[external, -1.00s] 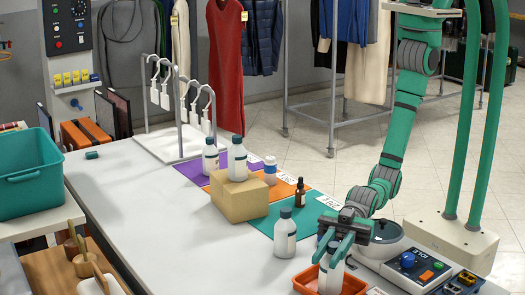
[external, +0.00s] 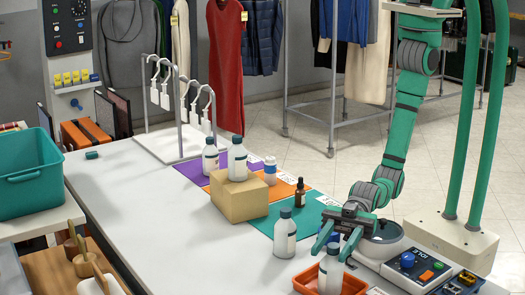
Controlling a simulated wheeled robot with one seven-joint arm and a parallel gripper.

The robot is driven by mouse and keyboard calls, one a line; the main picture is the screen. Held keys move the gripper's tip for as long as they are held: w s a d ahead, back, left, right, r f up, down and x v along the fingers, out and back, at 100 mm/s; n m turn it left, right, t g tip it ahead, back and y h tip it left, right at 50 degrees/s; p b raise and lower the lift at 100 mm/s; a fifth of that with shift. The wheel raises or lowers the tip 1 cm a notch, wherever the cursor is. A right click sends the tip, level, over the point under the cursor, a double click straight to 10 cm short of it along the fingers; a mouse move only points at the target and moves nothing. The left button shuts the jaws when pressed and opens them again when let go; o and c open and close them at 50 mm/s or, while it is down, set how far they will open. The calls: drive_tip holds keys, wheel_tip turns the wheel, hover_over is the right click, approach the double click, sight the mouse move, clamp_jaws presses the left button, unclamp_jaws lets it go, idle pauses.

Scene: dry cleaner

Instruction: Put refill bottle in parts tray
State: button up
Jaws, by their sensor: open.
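The tray is cut off by the bottom edge. Similar white bottles stand on the teal mat (external: 285,235), on the cardboard box (external: 237,160) and on the purple mat (external: 210,156).
The cardboard box (external: 240,204) stands mid-table. A control panel (external: 420,268) lies right of the tray. A white hanger rack (external: 182,139) stands behind.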

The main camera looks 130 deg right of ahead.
drive_tip(key=v, duration=0.9)
drive_tip(key=shift+s+d, duration=0.1)
